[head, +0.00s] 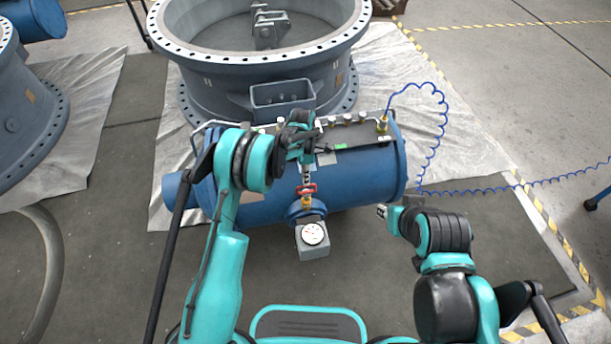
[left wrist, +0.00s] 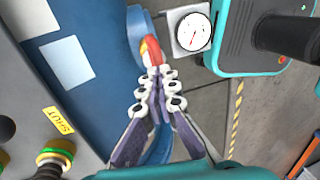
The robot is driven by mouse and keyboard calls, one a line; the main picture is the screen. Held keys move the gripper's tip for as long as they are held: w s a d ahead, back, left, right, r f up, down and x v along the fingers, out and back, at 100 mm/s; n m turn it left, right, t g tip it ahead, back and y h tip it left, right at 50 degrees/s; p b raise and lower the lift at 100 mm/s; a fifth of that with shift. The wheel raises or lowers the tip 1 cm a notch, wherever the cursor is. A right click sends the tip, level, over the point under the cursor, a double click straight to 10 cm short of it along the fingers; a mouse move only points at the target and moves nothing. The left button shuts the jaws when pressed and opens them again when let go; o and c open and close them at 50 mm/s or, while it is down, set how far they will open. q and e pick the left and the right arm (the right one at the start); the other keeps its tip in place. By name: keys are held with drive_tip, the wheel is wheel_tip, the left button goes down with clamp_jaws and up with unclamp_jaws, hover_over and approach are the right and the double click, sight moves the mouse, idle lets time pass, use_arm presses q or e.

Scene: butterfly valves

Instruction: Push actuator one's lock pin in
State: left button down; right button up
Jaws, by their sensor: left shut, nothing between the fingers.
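Actuator one appears to be the blue cylinder (head: 350,180) lying in front of the large flanged valve body. In the left wrist view, a dark knob with a green ring and brass collar (left wrist: 55,160) stands by a yellow SHUT label (left wrist: 58,120); I cannot tell whether it is the lock pin. My left gripper (head: 306,178) is shut and empty above the cylinder's near side. Its fingertips (left wrist: 158,72) appear close to a red valve handle (head: 306,190); contact is unclear. My right gripper (head: 382,211) hangs right of the gauge, its jaw state unclear.
A dial gauge on a grey box (head: 313,236) sits below the red handle. The grey flanged valve body (head: 262,68) stands behind. A coiled blue hose (head: 440,125) runs off to the right.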

sight(306, 191)
use_arm(q)
wheel_tip(306, 191, down, 4)
drive_tip(key=shift+f+b, duration=0.25)
drive_tip(key=shift+b, duration=0.75)
drive_tip(key=shift+s+r, duration=0.1)
drive_tip(key=shift+r, duration=0.05)
